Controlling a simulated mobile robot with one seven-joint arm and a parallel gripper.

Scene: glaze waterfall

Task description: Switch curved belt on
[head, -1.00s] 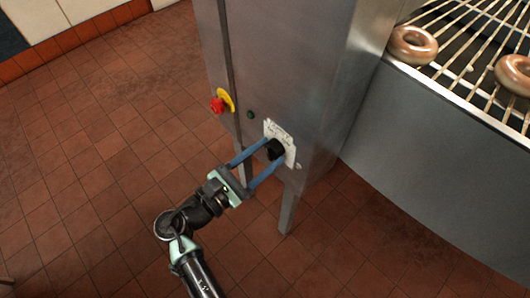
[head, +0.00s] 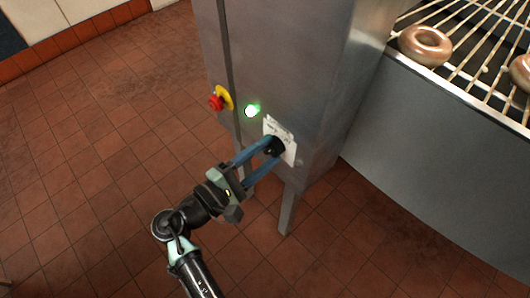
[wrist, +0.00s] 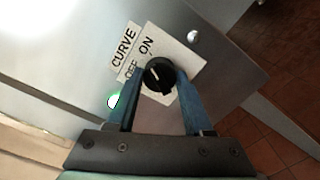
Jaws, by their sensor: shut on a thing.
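The black rotary knob (wrist: 159,75) sits on a white label plate (wrist: 176,50) marked CURVE, OFF and ON. In the wrist view its white pointer line points up between the words, closer to the ON side; the exact stop is hard to tell. My gripper (head: 270,152) is shut on the knob, with one blue finger on each side of it; it also shows in the wrist view (wrist: 156,92). In the head view the knob (head: 276,146) is partly hidden by the fingers. A green lamp (head: 252,110) beside the plate is lit.
A red emergency button on a yellow base (head: 217,102) is left of the lamp on the steel cabinet (head: 290,70). A wire conveyor with glazed doughnuts (head: 425,46) runs at the upper right. The tiled floor (head: 90,190) at left is clear.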

